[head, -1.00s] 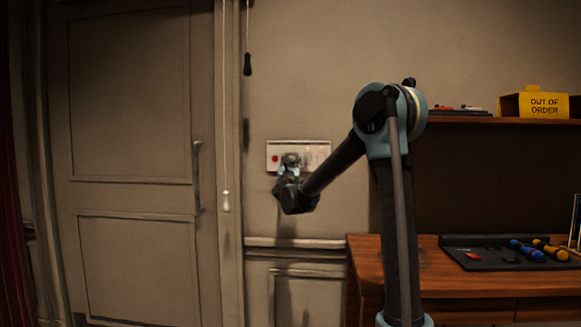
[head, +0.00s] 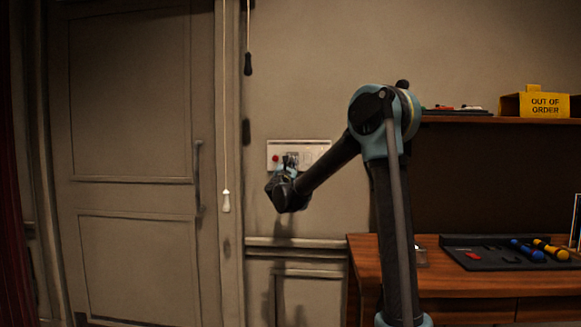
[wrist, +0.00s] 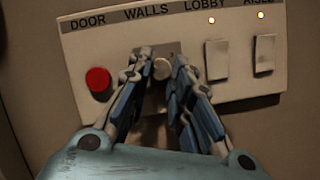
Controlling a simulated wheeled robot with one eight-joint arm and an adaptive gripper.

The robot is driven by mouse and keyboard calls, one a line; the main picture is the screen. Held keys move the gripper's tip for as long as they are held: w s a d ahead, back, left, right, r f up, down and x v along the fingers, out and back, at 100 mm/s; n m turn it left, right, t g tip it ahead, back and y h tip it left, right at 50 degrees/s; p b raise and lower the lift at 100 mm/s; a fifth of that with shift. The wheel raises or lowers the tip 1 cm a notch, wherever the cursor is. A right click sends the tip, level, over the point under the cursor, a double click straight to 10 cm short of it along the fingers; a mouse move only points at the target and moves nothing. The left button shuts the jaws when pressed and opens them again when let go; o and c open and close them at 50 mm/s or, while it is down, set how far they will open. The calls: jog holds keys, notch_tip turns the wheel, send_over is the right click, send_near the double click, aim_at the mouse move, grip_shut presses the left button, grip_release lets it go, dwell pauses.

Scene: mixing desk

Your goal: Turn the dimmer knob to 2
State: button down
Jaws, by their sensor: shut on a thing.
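The dimmer knob (wrist: 161,69) is a small pale round knob under the word WALLS on a light wall panel (wrist: 205,110). My gripper (wrist: 160,72) has one finger on each side of the knob and is shut on it. The panel looks tilted in the wrist view. In the head view my gripper (head: 291,165) is at the panel (head: 318,146) and hides the knob. I cannot read the knob's pointer or any number around it.
On the panel, a red button (wrist: 98,80) sits left of the knob under DOOR. Right of it are the LOBBY switch (wrist: 217,60) and another switch (wrist: 264,54), each below a lit lamp. A pull cord (head: 226,200) hangs left of the panel, beside a door (head: 130,130).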

jog(key=c, duration=1.4)
grip_release()
jog(key=shift+c, duration=0.2)
jog(key=v, duration=1.2)
jog(key=shift+d, duration=0.1)
